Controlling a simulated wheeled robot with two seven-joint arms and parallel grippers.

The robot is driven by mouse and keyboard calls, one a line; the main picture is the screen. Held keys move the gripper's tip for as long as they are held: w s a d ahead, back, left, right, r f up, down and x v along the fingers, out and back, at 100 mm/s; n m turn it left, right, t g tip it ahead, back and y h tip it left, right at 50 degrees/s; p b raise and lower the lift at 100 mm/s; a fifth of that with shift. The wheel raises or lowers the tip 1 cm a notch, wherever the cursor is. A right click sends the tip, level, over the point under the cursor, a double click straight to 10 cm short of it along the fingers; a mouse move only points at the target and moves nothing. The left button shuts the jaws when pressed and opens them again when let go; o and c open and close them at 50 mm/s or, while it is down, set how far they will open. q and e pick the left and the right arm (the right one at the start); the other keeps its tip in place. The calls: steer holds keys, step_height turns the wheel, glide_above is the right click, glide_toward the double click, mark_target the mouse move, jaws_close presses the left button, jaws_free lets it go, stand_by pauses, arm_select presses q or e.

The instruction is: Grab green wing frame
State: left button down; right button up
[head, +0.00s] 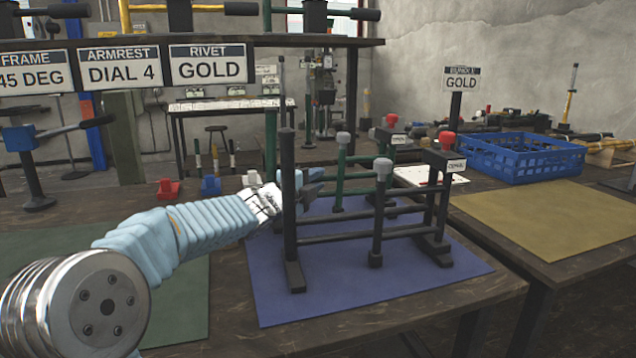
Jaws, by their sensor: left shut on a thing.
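The green wing frame stands upright on the blue mat (330,300), behind a similar black frame (350,236). Its tall left post (271,150), a grey-capped post (340,175) and some rails show. The black frame's left post hides part of it. My left gripper (308,182) reaches in from the left, behind that black post, at the green frame's left end. It is shut on the green frame, though the contact itself is mostly hidden. My right gripper is not in view.
A blue crate (520,158) and a tan mat (550,217) are on the right table. A red block (168,188) and a blue block (210,185) sit behind my left arm. A shelf with signs (208,64) spans the upper left. A green mat (185,300) lies under my arm.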

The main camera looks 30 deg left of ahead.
arm_select(q)
step_height(320, 180, up, 17)
steer(key=p, duration=0.5)
steer(key=shift+p, duration=0.4)
